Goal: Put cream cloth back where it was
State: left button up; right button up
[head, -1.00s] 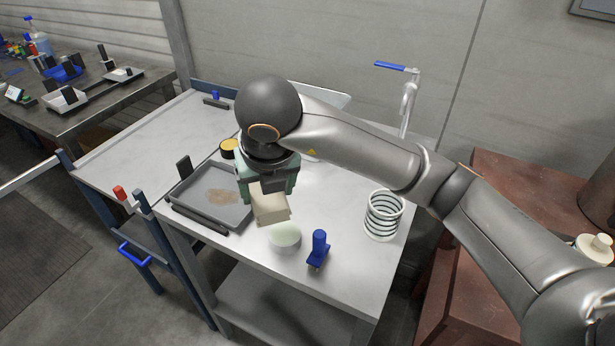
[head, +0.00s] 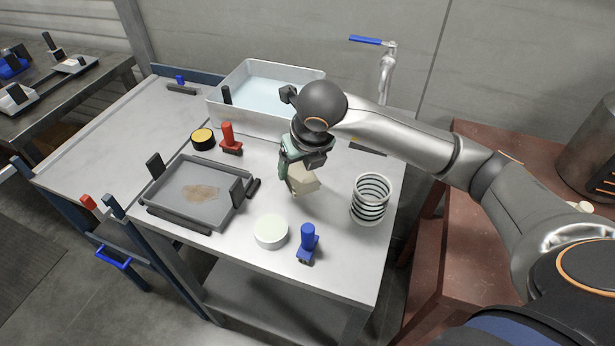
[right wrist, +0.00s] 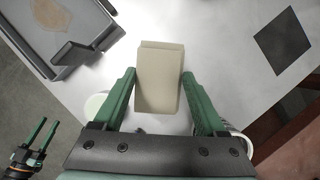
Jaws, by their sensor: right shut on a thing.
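My right gripper (head: 296,190) is shut on the cream cloth (head: 303,180), a folded block-like piece, and holds it over the right part of the light table. In the right wrist view the cream cloth (right wrist: 160,80) sits between the green fingers of the right gripper (right wrist: 160,98). A dark square patch (right wrist: 282,40) lies flat on the table, apart from the cloth, at the upper right of that view. In the head view a dark patch (head: 368,149) shows partly behind my right arm. My left gripper (right wrist: 40,134) shows in the right wrist view, fingers apart and empty.
A grey tray (head: 165,207) with a brown stain stands left. A pale round dish (head: 271,231), a blue-handled tool (head: 307,243) and a striped coil cup (head: 370,200) stand near. A red-handled tool (head: 229,138), yellow-topped tin (head: 203,138) and water basin (head: 240,118) are behind.

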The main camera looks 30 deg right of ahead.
aim_at(308, 179)
jog(key=shift+w+d+f, duration=0.1)
jog(key=shift+d+f, duration=0.45)
jog(key=shift+f, duration=0.1)
jog(key=shift+d+f+p, duration=0.15)
jog(key=shift+d+f, duration=0.05)
jog(key=shift+f, duration=0.85)
jog(key=shift+d+f+p, duration=0.15)
jog(key=shift+d+f, duration=0.05)
jog(key=shift+f, duration=0.8)
jog(key=o, duration=1.2)
jog(key=shift+o, duration=0.2)
jog(key=v, duration=1.2)
